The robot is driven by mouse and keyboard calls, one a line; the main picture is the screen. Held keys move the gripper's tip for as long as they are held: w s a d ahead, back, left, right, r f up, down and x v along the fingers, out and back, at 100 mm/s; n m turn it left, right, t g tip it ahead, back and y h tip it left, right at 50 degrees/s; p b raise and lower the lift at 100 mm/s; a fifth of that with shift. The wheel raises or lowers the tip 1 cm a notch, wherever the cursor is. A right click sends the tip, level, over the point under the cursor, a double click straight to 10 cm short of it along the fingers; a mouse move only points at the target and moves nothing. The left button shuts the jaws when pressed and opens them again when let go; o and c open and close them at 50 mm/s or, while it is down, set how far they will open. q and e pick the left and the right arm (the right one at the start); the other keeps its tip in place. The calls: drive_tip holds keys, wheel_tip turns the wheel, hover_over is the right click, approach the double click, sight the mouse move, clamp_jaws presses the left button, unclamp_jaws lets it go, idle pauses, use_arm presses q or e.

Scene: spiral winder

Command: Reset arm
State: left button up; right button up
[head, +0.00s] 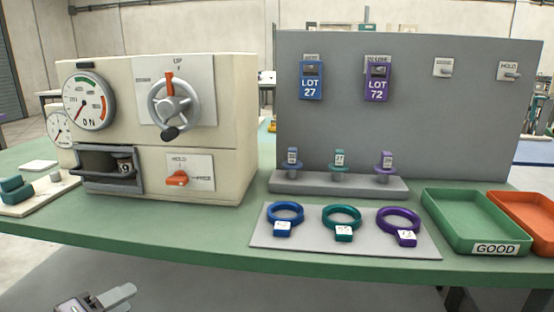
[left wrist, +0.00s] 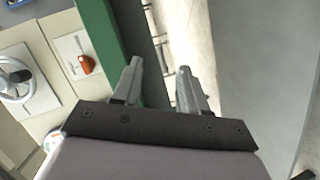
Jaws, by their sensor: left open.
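My left gripper (head: 97,302) shows at the bottom left of the head view, low in front of the table's front edge. In the left wrist view its two fingers (left wrist: 160,88) are apart with nothing between them. It touches nothing that I can see. The cream machine (head: 225,110) stands on the table, with a grey handwheel (head: 174,104) on its upper front and an orange knob (head: 177,179) labelled HOLD below. The handwheel (left wrist: 14,82) and orange knob (left wrist: 86,65) also show in the left wrist view. My right gripper is not in view.
The green table (head: 210,228) has blue (head: 286,207), teal (head: 342,212) and purple (head: 398,216) rings on a grey mat. Behind are several small spools and a grey board (head: 420,120) with LOT 27 and LOT 72 tags. Green (head: 450,238) and orange (head: 525,215) trays stand right.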

use_arm(q)
drive_tip(key=s+d+f+m+g+y, duration=0.1)
drive_tip(key=s+d+f+m+g, duration=0.1)
drive_tip(key=s+d+f+m, duration=0.55)
drive_tip(key=s+d+f+m+g+y, duration=0.25)
drive_tip(key=s+d+f, duration=0.25)
drive_tip(key=s+f, duration=0.55)
wheel_tip(320, 180, up, 12)
drive_tip(key=m+p, duration=0.1)
drive_tip(key=p, duration=1.4)
drive_tip(key=shift+s+a+f+m+t+p, duration=0.15)
drive_tip(key=shift+f+m+t+p, duration=0.1)
drive_tip(key=shift+m+t+p, duration=0.2)
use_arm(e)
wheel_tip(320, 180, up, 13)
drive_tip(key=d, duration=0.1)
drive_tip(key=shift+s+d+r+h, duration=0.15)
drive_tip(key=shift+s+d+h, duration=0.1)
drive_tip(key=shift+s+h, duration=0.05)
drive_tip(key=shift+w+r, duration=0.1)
